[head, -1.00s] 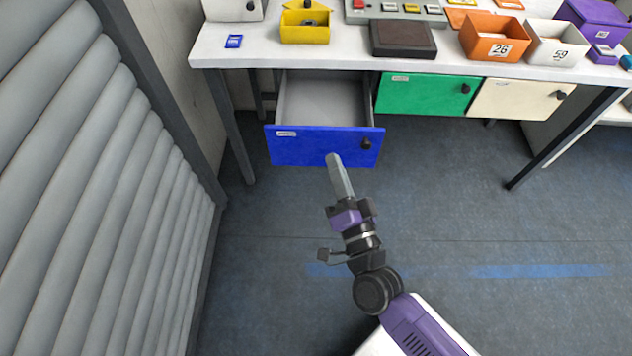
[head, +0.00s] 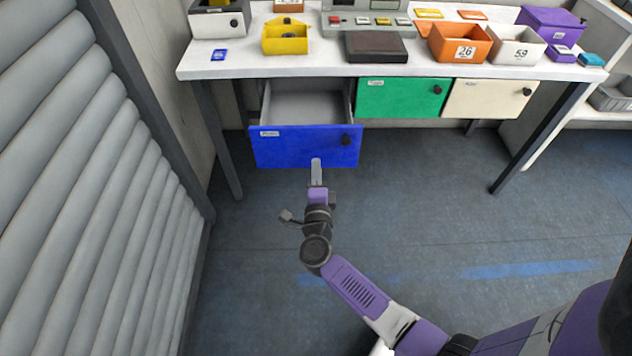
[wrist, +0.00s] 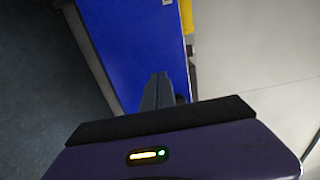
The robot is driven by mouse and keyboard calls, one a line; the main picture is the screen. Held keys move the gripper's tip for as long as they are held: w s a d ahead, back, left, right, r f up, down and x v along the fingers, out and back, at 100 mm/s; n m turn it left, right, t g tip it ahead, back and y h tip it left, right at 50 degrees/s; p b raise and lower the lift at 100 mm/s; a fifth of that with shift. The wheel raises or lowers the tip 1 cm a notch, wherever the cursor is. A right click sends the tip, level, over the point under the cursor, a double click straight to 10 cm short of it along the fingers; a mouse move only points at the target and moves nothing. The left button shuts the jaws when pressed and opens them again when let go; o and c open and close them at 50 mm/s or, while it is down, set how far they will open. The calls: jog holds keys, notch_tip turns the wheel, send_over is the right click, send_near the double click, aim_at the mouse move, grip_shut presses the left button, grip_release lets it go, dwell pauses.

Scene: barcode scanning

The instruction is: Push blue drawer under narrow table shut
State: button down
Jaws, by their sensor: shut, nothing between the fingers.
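The blue drawer (head: 300,148) hangs under the left part of the narrow white table (head: 262,68) and is pulled out, its grey inside showing from above. A dark knob (head: 346,139) sits at the right of its front. My gripper (head: 316,166) is shut and empty, its fingertips at the lower front of the drawer, left of the knob. In the wrist view the shut fingers (wrist: 158,92) lie against or just before the blue front (wrist: 132,45); I cannot tell whether they touch.
A green drawer (head: 398,98) and a cream drawer (head: 487,98) beside it are shut. Bins and a dark tray (head: 375,47) stand on the table. A ribbed grey shutter (head: 80,180) is at the left. The floor before the table is clear.

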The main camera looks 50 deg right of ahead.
aim_at(316, 142)
jog(key=x, duration=0.6)
jog(key=shift+w+d+b, duration=0.2)
jog(key=shift+d+b, duration=0.15)
jog(key=b+x, duration=0.7)
jog(key=x, duration=1)
jog(key=shift+w+d+f, duration=0.1)
jog(key=shift+w+d, duration=0.15)
jog(key=shift+w+d+b, duration=0.3)
jog(key=shift+w+d, duration=0.1)
jog(key=shift+d, duration=0.05)
